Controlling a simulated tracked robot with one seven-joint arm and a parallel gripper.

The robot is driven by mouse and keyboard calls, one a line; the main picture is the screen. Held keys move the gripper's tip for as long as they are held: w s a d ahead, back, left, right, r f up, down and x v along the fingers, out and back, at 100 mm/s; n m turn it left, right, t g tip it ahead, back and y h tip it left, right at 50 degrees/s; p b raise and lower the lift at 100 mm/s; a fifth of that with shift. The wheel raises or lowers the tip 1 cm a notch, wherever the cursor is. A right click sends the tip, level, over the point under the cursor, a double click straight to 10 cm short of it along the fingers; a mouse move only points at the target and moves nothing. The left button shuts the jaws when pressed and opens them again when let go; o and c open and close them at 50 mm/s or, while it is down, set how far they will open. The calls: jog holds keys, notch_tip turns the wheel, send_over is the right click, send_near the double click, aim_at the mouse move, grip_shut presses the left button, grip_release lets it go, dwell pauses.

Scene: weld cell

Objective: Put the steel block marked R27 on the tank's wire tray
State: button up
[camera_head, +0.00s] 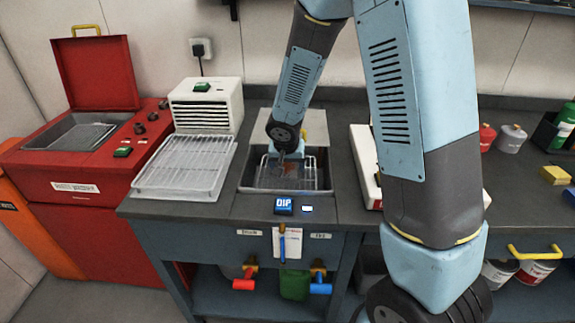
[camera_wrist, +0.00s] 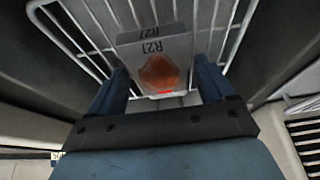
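The steel block marked R27 (camera_wrist: 157,48) is a grey block with an orange-brown rust patch, its marking showing on two faces in the wrist view. My gripper (camera_wrist: 162,70) has a dark finger at each side of it and appears shut on it. The white wire tray (camera_wrist: 88,22) shows behind and around the block; whether the block touches the wires is hard to tell. In the head view my gripper (camera_head: 284,158) points down into the tank (camera_head: 245,180), over the wire tray (camera_head: 318,182). The block is mostly hidden there, with only a small rusty spot showing.
A white wire rack tray (camera_head: 184,166) lies left of the tank, with a white vented unit (camera_head: 206,105) behind it. A red washer (camera_head: 84,150) with its lid open stands further left. A white box (camera_head: 364,165) is close right. A blue DIP sign (camera_head: 284,205) fronts the tank.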

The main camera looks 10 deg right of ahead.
jog(key=shift+o, duration=0.3)
jog(key=shift+r, duration=0.15)
jog(key=shift+d+r, duration=0.1)
jog(key=shift+r, duration=0.45)
jog(key=v, duration=1.2)
jog(key=s+d+r, duration=0.8)
jog(key=d+r, duration=0.1)
jog(key=r, duration=0.1)
jog(key=s+d+r+n, duration=0.1)
jog(key=s+d+r, duration=0.1)
jog(key=s, duration=0.5)
jog(key=s+d+r+n+t, duration=0.1)
jog(key=s+d+r, duration=0.2)
jog(key=s, duration=0.4)
jog(key=shift+d+r+y, duration=0.2)
jog(key=shift+r+y, duration=0.05)
jog(key=shift+y, duration=0.15)
